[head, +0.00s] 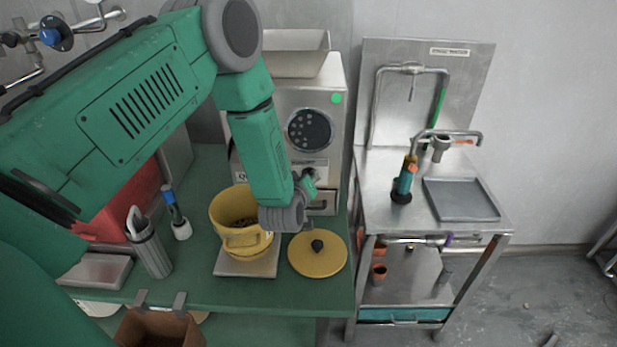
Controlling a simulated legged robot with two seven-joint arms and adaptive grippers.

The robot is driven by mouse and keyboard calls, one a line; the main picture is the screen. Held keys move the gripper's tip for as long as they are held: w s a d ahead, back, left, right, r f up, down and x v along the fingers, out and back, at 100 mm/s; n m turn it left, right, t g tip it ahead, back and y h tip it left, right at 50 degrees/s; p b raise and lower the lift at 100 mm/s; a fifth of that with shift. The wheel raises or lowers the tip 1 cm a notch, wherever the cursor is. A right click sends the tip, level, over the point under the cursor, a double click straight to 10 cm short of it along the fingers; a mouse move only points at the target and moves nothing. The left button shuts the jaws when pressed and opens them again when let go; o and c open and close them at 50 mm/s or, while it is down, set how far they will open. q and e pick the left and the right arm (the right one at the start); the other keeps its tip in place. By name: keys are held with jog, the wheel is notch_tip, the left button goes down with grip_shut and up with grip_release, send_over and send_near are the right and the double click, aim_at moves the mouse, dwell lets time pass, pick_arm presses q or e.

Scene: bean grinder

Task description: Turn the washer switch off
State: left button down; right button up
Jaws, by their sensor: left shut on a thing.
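The washer stand (365,180) is the steel unit at the right, with a tap (450,134) and a small label on its back panel. I cannot make out a switch on it for certain. My left gripper (308,184) is in front of the steel grinder (328,97), beyond the yellow pot (222,212). It is shut on a small part at the grinder's front, mostly hidden by my wrist. My right gripper is not in view.
The pot stands on a scale (232,270); a yellow lid (318,262) lies beside it. A metal cylinder (152,255) and a red box (128,200) are at the left. A grey tray (462,200) and an upright green-and-orange tool (405,180) are on the washer stand.

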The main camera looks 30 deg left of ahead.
pick_arm(q)
jog(key=shift+s+d+f+m+g+y, duration=0.1)
jog(key=shift+m+g+y, duration=0.25)
jog(key=shift+m, duration=0.25)
jog(key=shift+d+f+m+g+y, duration=0.1)
jog(key=shift+m+g+y, duration=0.2)
jog(key=shift+m, duration=0.3)
jog(key=shift+m+g+y+p, duration=0.3)
jog(key=shift+m+g+y, duration=0.25)
jog(key=shift+m, duration=0.45)
jog(key=shift+s+f, duration=0.1)
jog(key=c, duration=1.6)
grip_release()
jog(key=shift+r, duration=0.2)
jog(key=v, duration=1.1)
jog(key=shift+s+d, duration=0.25)
jog(key=shift+d, duration=0.1)
